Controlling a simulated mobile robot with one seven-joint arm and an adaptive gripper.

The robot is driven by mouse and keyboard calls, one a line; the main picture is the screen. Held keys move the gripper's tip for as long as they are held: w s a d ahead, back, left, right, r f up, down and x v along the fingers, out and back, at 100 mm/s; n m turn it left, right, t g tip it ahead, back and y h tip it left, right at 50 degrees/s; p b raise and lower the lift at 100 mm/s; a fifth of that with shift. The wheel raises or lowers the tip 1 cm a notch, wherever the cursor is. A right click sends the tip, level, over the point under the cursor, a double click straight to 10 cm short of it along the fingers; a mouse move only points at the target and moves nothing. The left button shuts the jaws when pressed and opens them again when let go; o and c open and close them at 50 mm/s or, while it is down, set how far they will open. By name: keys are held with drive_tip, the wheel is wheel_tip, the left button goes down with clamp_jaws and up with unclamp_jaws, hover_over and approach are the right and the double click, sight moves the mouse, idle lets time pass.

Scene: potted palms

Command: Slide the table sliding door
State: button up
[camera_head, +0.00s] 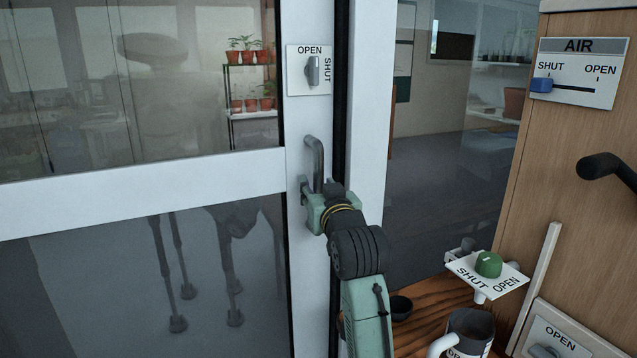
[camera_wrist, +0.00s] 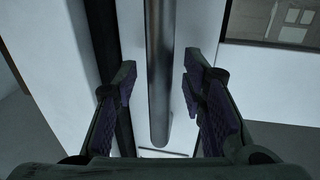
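A sliding door (camera_head: 140,183) with a white frame and glass panes fills the left of the head view. Its grey vertical bar handle (camera_head: 317,152) is on the right-hand stile. In the wrist view the handle (camera_wrist: 160,70) runs down between my two fingers. My gripper (camera_head: 318,196) is at the handle's lower part, and my forearm hides some of the stile below. In the wrist view my gripper (camera_wrist: 158,95) is open, with a gap visible on each side of the bar. A knob plate (camera_head: 309,70) marked OPEN and SHUT sits above the handle; its knob stands upright under OPEN.
At right is a wooden panel with an AIR slider (camera_head: 542,85) at SHUT and a black handle (camera_head: 600,166). Below are a green knob (camera_head: 488,264), a mug (camera_head: 470,328) and a dark bowl (camera_head: 400,307). Potted plants (camera_head: 247,57) stand behind the glass.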

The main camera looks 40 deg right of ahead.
drive_tip(key=shift+w+d, duration=0.1)
drive_tip(key=shift+w, duration=0.15)
drive_tip(key=shift+c, duration=0.4)
clamp_jaws()
idle(0.4)
